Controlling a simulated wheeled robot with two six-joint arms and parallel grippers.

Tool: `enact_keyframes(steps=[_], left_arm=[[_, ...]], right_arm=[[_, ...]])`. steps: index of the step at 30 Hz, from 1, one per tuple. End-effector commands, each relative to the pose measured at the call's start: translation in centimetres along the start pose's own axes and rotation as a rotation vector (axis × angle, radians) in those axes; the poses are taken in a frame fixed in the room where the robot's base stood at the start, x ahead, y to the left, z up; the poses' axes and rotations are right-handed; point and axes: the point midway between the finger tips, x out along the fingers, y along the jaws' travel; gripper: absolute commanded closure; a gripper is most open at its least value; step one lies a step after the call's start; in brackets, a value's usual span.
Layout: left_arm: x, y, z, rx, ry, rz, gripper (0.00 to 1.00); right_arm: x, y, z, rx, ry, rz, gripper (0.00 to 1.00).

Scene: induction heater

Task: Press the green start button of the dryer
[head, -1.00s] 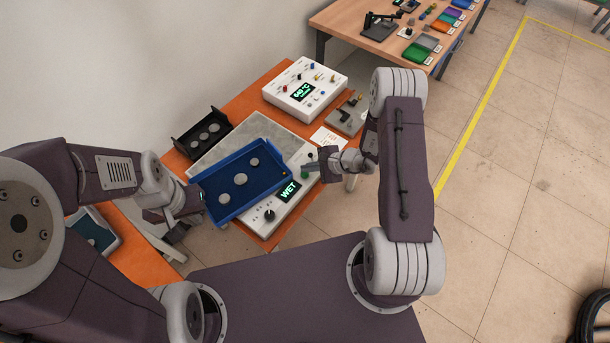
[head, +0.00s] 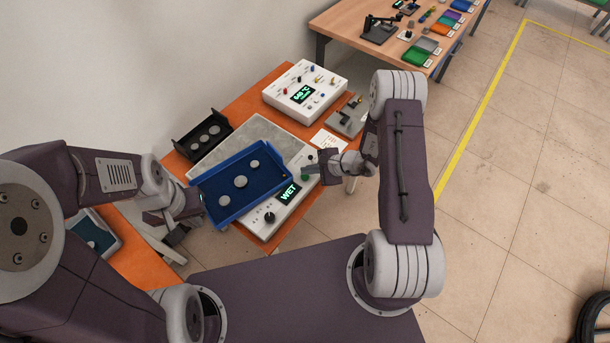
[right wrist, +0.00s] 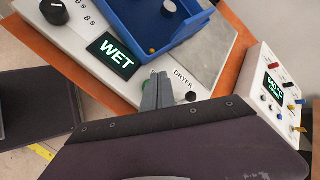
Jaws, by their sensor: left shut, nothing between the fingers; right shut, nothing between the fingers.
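The dryer (head: 258,226) is a white panel with a green "WET" display (head: 289,192), a black knob (head: 270,217) and a grey plate. In the right wrist view its "WET" display (right wrist: 117,50) and "DRYER" label show. The green button (head: 306,177) shows in the head view just beside the fingertips of my right gripper (head: 307,169). Whether they touch it I cannot tell. My left gripper (head: 177,236) is shut, left of the dryer.
A blue tray (head: 224,217) with three grey discs lies over the dryer. A black tray (head: 178,143) stands behind it. A white heater box (head: 322,101) and a grey fixture (head: 346,121) stand at the orange table's far end. Another table (head: 350,24) stands further back.

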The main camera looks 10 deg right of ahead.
Motion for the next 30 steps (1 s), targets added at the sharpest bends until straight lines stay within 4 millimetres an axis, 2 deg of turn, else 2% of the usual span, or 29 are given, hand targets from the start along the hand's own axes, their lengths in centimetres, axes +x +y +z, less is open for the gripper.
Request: enact_keyframes(steps=[23, 30], left_arm=[[0.0, 0.0, 0.0, 0.000, 0.000, 0.000, 1.00], [1.1, 0.0, 0.1, 0.000, 0.000, 0.000, 1.00]], right_arm=[[0.0, 0.0, 0.0, 0.000, 0.000, 0.000, 1.00], [0.5, 0.4, -0.4, 0.000, 0.000, 0.000, 1.00]])
